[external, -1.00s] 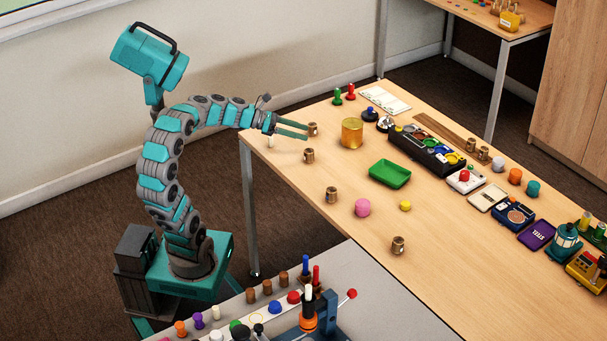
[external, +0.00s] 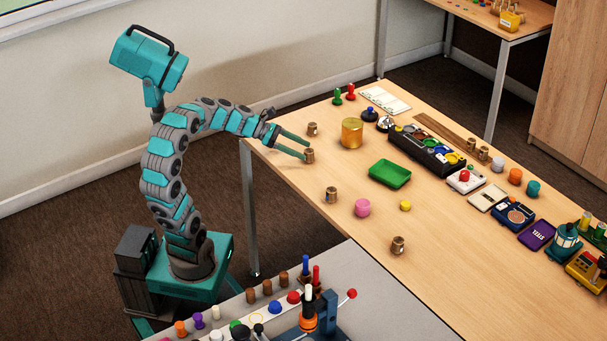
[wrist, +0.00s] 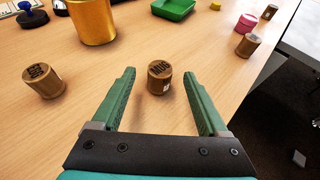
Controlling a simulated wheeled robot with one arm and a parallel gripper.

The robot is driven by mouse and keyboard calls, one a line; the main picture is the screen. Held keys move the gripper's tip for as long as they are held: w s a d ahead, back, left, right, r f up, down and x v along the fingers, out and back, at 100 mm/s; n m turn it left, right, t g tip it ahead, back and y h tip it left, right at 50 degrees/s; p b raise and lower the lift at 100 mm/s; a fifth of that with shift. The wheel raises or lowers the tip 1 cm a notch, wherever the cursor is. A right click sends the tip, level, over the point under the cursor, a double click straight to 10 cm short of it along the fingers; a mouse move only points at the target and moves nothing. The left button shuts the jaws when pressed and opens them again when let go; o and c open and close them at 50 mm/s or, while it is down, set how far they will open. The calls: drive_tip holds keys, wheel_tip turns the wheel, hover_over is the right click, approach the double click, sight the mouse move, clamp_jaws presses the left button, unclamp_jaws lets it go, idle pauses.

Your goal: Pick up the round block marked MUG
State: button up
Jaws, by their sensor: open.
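A small round brown block (wrist: 159,78) stands upright between the fingertips of my gripper (wrist: 159,74) in the wrist view. Dark lettering shows on its top; it looks like MUG but is too small to read surely. In the external view this block (external: 309,157) is near the table's left edge, at the tips of my gripper (external: 307,149). The fingers are open, with a gap on each side of the block in the wrist view.
More brown blocks (external: 331,195) (external: 398,245) stand along the table's near side. Bare tabletop surrounds the block between my fingers.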

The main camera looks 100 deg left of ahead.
sight(309, 151)
drive_tip(key=shift+x, duration=1.75)
clamp_jaws()
